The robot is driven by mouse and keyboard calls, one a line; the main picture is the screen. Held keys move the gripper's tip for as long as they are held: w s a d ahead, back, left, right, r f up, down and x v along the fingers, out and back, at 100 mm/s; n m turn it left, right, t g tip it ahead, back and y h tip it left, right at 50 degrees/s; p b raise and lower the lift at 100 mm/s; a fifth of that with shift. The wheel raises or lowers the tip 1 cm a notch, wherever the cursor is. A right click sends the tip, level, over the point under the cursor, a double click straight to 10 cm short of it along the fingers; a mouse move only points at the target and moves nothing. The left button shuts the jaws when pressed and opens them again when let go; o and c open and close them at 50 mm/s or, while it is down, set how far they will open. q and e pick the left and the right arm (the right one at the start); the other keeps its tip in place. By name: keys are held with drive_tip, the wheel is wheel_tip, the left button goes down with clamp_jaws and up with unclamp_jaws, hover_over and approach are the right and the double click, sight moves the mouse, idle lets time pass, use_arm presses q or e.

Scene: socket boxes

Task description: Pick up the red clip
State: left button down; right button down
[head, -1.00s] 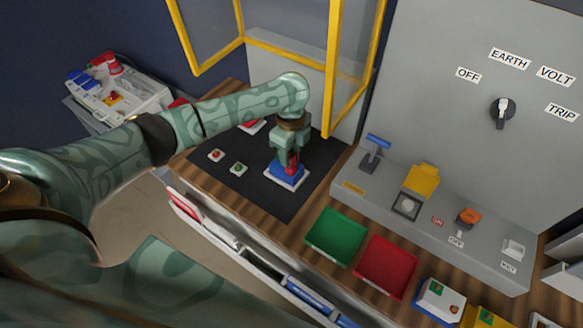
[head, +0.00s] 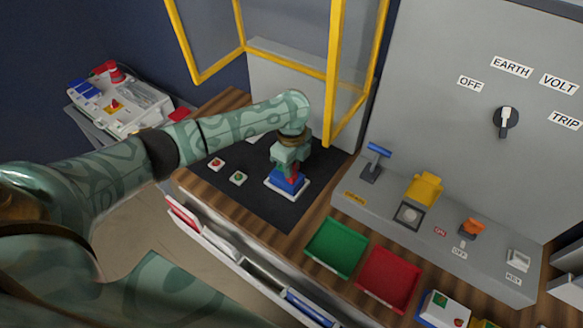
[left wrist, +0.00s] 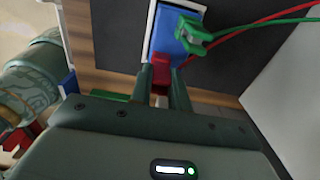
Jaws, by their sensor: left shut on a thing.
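My left gripper (head: 289,169) points down over the blue block (head: 284,184) on the black mat (head: 258,193). In the left wrist view its two fingers (left wrist: 163,84) are shut on the red clip (left wrist: 159,73), at the near end of the blue block (left wrist: 172,42) in its white-edged base. A green clip (left wrist: 192,33) sits on the block's other end, and a red and a green wire run off to the right. Whether the red clip still touches the block is unclear. My right gripper is not visible.
A yellow-framed panel (head: 336,75) stands close behind my left gripper. A green tray (head: 338,247) and a red tray (head: 389,280) lie to the right, before the grey console (head: 440,230).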

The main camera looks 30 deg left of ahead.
use_arm(q)
wheel_tip(320, 180, up, 3)
drive_tip(key=shift+s+r+p, duration=0.1)
drive_tip(key=shift+r+p, duration=0.1)
drive_tip(key=shift+p, duration=0.6)
drive_tip(key=s+d+r+p, duration=0.4)
drive_tip(key=s+r+p, duration=0.2)
drive_tip(key=s+r, duration=0.3)
drive_tip(key=shift+s, duration=2.15)
drive_tip(key=shift+p, duration=0.3)
drive_tip(key=shift+p, duration=0.65)
drive_tip(key=shift+f, duration=0.1)
